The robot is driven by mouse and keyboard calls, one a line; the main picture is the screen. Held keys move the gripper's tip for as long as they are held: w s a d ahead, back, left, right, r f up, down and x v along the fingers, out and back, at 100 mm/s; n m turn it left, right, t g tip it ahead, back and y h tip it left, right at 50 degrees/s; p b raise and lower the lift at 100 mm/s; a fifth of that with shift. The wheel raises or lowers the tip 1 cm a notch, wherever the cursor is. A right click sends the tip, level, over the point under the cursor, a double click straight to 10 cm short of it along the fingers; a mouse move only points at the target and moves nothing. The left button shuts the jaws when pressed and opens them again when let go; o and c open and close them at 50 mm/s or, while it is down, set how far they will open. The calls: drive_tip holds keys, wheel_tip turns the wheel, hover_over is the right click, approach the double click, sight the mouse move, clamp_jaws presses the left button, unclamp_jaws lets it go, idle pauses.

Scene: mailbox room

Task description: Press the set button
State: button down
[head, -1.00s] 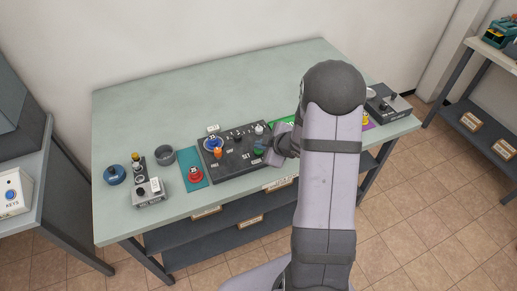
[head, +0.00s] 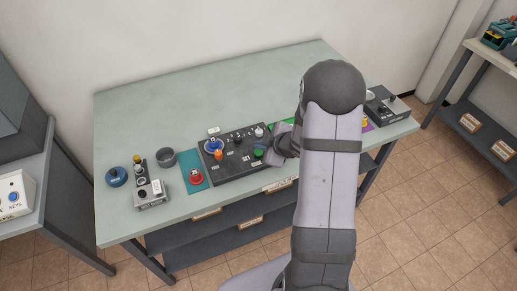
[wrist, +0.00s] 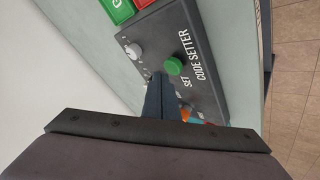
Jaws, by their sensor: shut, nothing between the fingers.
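The code setter (head: 230,166) is a dark box on the table; it fills the upper middle of the wrist view (wrist: 205,92). Its round green button (head: 258,154) is at the near right of the box. In the wrist view the green button (wrist: 173,67) stands beside the printed word SET. My gripper (wrist: 158,79) is shut and empty, its tips over the box close beside the green button. I cannot tell the gap or whether they touch. In the head view my arm hides part of the gripper (head: 267,148).
The box also carries a blue dial (head: 213,146), an orange knob (head: 218,154) and a pale knob (head: 259,131). A red button (head: 196,177) sits on a teal plate to the left. A grey device (head: 387,107) stands at the right. The back of the table is clear.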

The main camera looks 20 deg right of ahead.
sight(261, 153)
drive_tip(key=shift+r, duration=0.15)
wheel_tip(261, 153, up, 5)
drive_tip(key=p, duration=0.5)
idle(1.0)
